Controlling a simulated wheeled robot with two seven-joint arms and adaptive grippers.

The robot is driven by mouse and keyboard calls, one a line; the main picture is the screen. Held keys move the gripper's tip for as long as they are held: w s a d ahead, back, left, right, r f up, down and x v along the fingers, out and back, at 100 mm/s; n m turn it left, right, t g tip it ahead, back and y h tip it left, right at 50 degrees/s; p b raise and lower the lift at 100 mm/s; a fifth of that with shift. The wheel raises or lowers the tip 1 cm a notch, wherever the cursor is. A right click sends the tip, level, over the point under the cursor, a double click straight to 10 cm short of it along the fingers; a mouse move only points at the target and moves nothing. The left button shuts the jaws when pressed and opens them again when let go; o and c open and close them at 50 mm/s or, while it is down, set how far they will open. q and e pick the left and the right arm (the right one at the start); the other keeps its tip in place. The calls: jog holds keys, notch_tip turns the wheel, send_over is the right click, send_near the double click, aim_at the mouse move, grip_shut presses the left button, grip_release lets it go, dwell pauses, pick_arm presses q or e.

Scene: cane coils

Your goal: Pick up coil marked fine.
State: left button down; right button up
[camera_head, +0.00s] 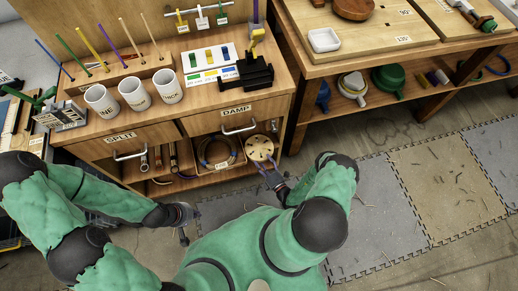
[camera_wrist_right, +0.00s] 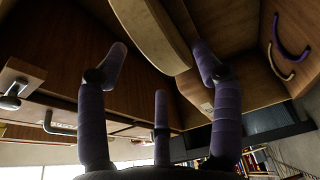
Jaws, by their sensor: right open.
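I cannot read a "fine" mark on any coil. In the head view a dark coil (camera_head: 217,152) lies in a basket on the shelf under the drawers. In the right wrist view a purple curved strand (camera_wrist_right: 290,38) and a cream curved strand (camera_wrist_right: 279,64) show against wood at the upper right; these may be coils. My right gripper (camera_head: 270,177) is open and empty, just in front of a round wooden disc with holes (camera_head: 260,148). Its spread purple fingers (camera_wrist_right: 158,85) show in the wrist view. My left gripper (camera_head: 183,222) is low over the floor, away from the cabinet; its opening is unclear.
The cabinet has drawers labelled SPLIT (camera_head: 121,136) and DAMP (camera_head: 236,111), with protruding handles. White cups (camera_head: 134,93), upright rods and a black clamp block (camera_head: 245,75) stand on top. A second bench (camera_head: 390,52) is at the right. The matted floor (camera_head: 375,185) is mostly open.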

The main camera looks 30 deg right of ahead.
aim_at(261, 159)
jog(key=w, duration=0.1)
jog(key=w+b, duration=0.1)
jog(key=w, duration=0.2)
jog(key=shift+w+f+b, duration=0.3)
jog(key=shift+w, duration=0.4)
jog(key=shift+r, duration=0.1)
grip_shut()
